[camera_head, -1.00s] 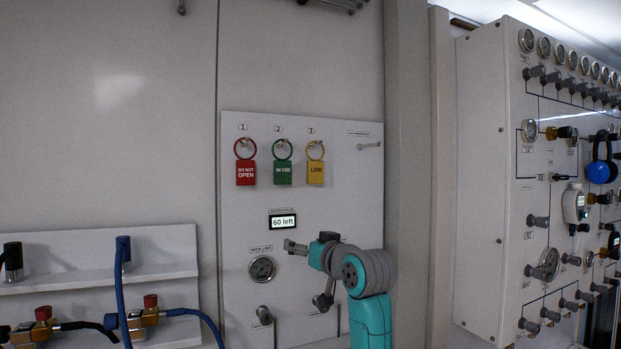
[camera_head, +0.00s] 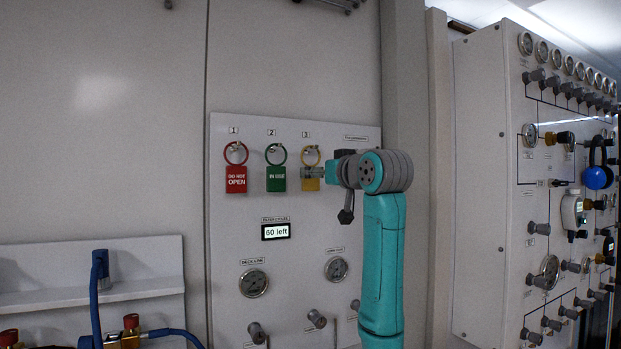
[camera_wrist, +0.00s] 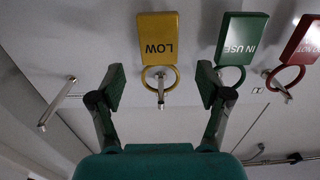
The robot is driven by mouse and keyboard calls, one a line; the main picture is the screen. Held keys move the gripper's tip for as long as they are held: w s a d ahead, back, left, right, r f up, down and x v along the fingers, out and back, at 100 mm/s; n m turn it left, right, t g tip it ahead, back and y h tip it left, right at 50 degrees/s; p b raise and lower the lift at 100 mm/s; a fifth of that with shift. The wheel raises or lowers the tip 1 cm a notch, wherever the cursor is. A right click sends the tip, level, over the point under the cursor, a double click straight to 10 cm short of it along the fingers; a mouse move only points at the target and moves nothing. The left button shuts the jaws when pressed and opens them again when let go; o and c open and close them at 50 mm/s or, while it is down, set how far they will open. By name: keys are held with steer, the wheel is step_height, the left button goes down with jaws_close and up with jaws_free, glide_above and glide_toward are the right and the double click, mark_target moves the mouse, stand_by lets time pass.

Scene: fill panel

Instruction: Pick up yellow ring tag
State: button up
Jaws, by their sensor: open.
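The yellow ring tag (camera_head: 310,184), marked LOW, hangs by its ring on hook 3 of the white panel. In the wrist view the tag (camera_wrist: 158,40) appears upside down, with its ring around the hook below it. My gripper (camera_head: 311,172) is in front of the tag in the head view and covers part of it. In the wrist view my gripper (camera_wrist: 160,84) is open, with one finger on each side of the ring and hook. The fingers stand clear of the ring, and nothing is between them but the ring and hook.
A green IN USE tag (camera_head: 276,178) and a red DO NOT OPEN tag (camera_head: 236,179) hang to the left. The green one is close to a finger in the wrist view. Below are a display (camera_head: 276,231) and gauges.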

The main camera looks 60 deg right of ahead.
steer(key=shift+x, duration=3.1)
steer(key=c, duration=1.1)
steer(key=shift+r, duration=0.1)
steer(key=shift+c, duration=0.2)
